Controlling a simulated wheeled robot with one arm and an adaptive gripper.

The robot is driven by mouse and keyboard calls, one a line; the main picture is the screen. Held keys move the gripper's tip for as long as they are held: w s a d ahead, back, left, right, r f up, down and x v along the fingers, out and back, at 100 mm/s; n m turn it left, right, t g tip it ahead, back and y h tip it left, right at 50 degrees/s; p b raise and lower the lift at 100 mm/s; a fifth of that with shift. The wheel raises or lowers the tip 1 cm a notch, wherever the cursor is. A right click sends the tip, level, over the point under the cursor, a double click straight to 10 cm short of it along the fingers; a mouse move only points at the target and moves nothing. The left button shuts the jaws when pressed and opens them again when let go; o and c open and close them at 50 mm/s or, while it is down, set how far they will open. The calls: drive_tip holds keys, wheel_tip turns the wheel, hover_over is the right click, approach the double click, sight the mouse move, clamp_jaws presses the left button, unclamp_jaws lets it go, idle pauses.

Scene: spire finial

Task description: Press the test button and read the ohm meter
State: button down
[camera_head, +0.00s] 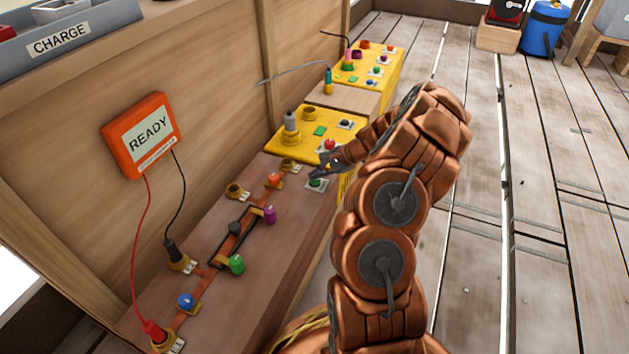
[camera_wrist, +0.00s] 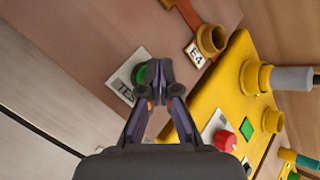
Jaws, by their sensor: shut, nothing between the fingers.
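An orange ohm meter (camera_head: 142,136) is fixed to the wooden wall and its screen reads "READY". A red lead runs from it to a red plug (camera_head: 154,332), and a black lead runs to a black plug (camera_head: 172,250). The green test button (camera_head: 316,183) sits on a white label at the bench's right end; in the wrist view the green button (camera_wrist: 141,77) is partly hidden behind my fingertips, and its label shows "TE". My gripper (camera_head: 325,167) is shut and empty. In the wrist view my gripper (camera_wrist: 160,72) overlaps the button's right side; I cannot tell if they touch.
A yellow block (camera_head: 290,147) with a red button (camera_wrist: 224,140) stands just beyond my gripper. Brass sockets, a black bar (camera_head: 237,232), a blue knob (camera_head: 186,300) and a green knob (camera_head: 237,264) stand on the bench. Plank floor to the right is mostly clear.

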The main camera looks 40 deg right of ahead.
sight(317, 181)
drive_tip(key=shift+f, duration=0.45)
idle(0.7)
drive_tip(key=shift+r, duration=0.1)
drive_tip(key=shift+r+p, duration=0.75)
drive_tip(key=shift+p, duration=0.05)
drive_tip(key=shift+r+p, duration=2.05)
drive_tip(key=shift+r, duration=0.45)
